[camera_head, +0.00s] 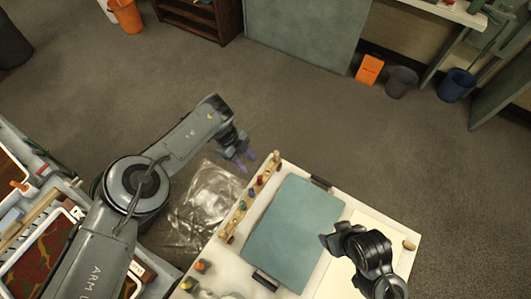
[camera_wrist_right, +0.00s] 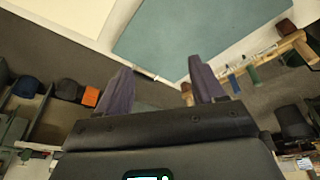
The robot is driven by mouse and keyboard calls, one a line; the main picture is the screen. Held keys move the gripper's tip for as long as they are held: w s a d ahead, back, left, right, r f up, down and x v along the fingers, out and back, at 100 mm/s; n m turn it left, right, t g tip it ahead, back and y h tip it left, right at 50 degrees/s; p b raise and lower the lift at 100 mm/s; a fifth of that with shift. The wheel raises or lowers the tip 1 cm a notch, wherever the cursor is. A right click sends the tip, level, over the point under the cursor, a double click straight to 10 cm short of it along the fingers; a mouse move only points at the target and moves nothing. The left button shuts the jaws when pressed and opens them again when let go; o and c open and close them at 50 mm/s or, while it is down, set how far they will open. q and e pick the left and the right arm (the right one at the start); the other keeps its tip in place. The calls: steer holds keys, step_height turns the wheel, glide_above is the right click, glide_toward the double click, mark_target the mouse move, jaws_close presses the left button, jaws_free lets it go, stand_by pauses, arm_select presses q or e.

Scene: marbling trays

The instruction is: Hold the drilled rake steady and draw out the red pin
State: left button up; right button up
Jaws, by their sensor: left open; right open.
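The drilled rake (camera_head: 238,213) is a pale wooden bar along the left edge of the white table, with several coloured pins in it. A small reddish pin (camera_head: 260,180) shows in its upper half, too small to be sure of. In the right wrist view the rake (camera_wrist_right: 270,52) is at the right, with bluish and green pins; I cannot pick out a red one. My left gripper (camera_head: 241,161) is open and empty, just beyond the rake's far end. My right gripper (camera_wrist_right: 160,76) is open and empty; its arm is over the table's right part, apart from the rake.
A teal mat (camera_head: 293,225) with dark clips covers the table's middle. Small coloured pots (camera_head: 201,265) stand at the near left corner. A crumpled clear sheet (camera_head: 205,200) lies left of the table. Marbling trays (camera_head: 40,255) fill the far left. Open floor lies beyond the table.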

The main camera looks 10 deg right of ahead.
steer(key=shift+g, duration=0.5)
steer(key=w+f, duration=0.1)
steer(key=w, duration=0.2)
steer(key=w+a+f, duration=0.1)
steer(key=w+f, duration=0.1)
steer(key=w, duration=0.2)
steer(key=w+f, duration=0.2)
steer(key=w, duration=0.2)
steer(key=shift+a+f, duration=0.2)
steer(key=shift+f, duration=0.05)
steer(key=shift+c, duration=1.1)
step_height(320, 180, up, 5)
steer(key=n+g, duration=0.1)
steer(key=g, duration=0.1)
glide_above(277, 151)
steer(key=shift+s+d+f, duration=0.2)
steer(key=shift+s+d, duration=0.1)
steer(key=shift+s, duration=0.05)
steer(key=shift+w+a+r+g, duration=0.3)
steer(key=shift+w, duration=0.05)
steer(key=shift+w+f, duration=0.1)
steer(key=shift+f, duration=5.15)
steer(key=shift+c, duration=0.5)
jaws_close()
